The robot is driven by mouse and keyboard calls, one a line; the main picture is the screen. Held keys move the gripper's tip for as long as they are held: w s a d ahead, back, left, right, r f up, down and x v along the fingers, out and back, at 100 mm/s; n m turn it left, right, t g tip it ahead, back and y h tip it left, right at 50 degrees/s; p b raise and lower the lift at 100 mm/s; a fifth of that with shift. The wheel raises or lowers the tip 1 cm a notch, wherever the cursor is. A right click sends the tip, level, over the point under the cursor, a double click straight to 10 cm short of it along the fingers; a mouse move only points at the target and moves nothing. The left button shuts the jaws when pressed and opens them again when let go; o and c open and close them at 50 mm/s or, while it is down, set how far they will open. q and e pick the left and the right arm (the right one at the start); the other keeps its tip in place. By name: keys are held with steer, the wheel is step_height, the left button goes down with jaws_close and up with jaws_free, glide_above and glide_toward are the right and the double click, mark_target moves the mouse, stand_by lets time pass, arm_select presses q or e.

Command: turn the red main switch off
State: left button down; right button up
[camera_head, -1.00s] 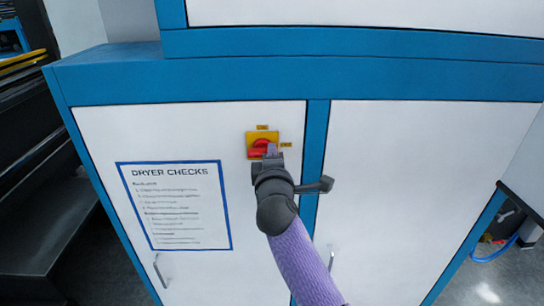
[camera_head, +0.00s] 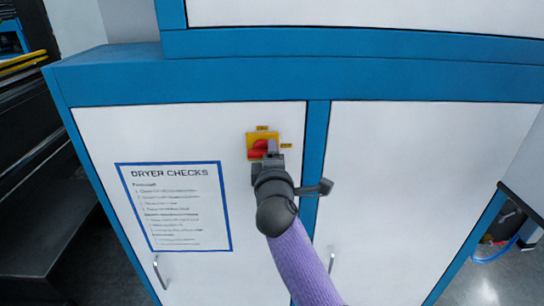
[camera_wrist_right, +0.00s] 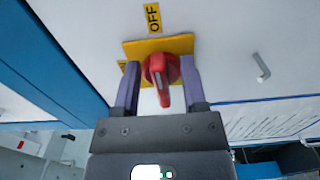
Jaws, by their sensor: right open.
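The red main switch (camera_head: 258,148) is a rotary knob on a yellow plate (camera_head: 251,139) on the white cabinet door. Its red knob also shows in the right wrist view (camera_wrist_right: 161,74), with its handle pointing down toward my gripper's palm. A yellow OFF label (camera_wrist_right: 153,19) is above the plate there; a second label (camera_head: 286,146) is at the plate's right in the head view. My right gripper (camera_wrist_right: 160,66) is open, its two fingers on either side of the knob with small gaps visible. In the head view my right gripper (camera_head: 271,150) partly hides the switch. My left gripper is out of view.
A blue-framed DRYER CHECKS sheet (camera_head: 174,205) is on the door left of the switch. A blue post (camera_head: 316,150) separates this door from the plain right one. Metal door handles (camera_head: 160,272) stick out low down. A dark machine (camera_head: 40,200) stands at the left.

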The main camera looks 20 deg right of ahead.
steer(key=v, duration=1)
steer(key=shift+b, duration=0.3)
